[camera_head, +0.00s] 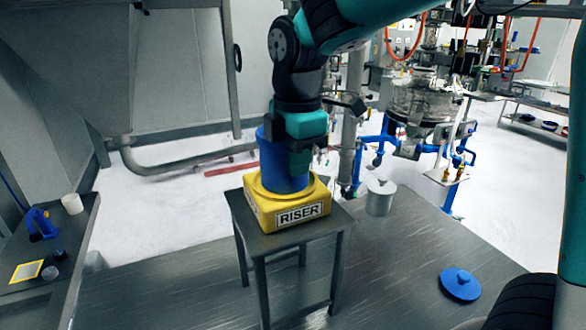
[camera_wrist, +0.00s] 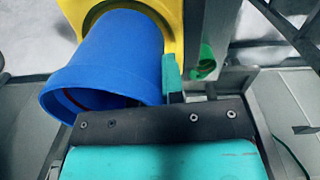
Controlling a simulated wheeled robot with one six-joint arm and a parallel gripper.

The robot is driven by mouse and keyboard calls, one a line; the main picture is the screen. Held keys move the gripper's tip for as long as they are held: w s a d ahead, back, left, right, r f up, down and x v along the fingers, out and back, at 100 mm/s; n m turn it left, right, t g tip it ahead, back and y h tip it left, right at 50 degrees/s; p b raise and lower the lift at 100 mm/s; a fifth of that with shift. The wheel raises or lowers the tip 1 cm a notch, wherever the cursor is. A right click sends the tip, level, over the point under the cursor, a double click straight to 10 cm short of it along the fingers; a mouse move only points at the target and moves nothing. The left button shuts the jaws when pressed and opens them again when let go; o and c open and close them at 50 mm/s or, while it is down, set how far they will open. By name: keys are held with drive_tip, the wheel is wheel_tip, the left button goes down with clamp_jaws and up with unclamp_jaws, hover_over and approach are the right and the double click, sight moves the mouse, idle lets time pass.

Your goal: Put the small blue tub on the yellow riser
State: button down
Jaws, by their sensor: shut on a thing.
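The small blue tub (camera_head: 281,163) is upright at the yellow riser (camera_head: 302,214), which carries a RISER label and stands on a small grey table. In the head view the tub's lower end meets the top of the riser; I cannot tell whether its full weight rests there. My gripper (camera_head: 299,165) points down and is shut on the tub's right side. In the wrist view the tub (camera_wrist: 110,62) shows its open rim, and the riser (camera_wrist: 172,22) lies behind it. One finger of my gripper (camera_wrist: 170,78) shows against the tub's wall.
A blue lid (camera_head: 460,284) lies on the grey platform at right. A lidded grey canister (camera_head: 380,197) stands right of the small table (camera_head: 245,227). A side bench (camera_head: 50,272) at left holds a white cup (camera_head: 72,204) and a blue tool (camera_head: 41,223).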

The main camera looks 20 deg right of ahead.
drive_tip(key=shift+s+r, duration=0.1)
drive_tip(key=shift+r, duration=0.05)
drive_tip(key=shift+f, duration=0.2)
drive_tip(key=c, duration=1.2)
unclamp_jaws()
drive_tip(key=shift+s+r+b, duration=0.15)
drive_tip(key=shift+r+b, duration=0.55)
drive_tip(key=shift+r, duration=3.25)
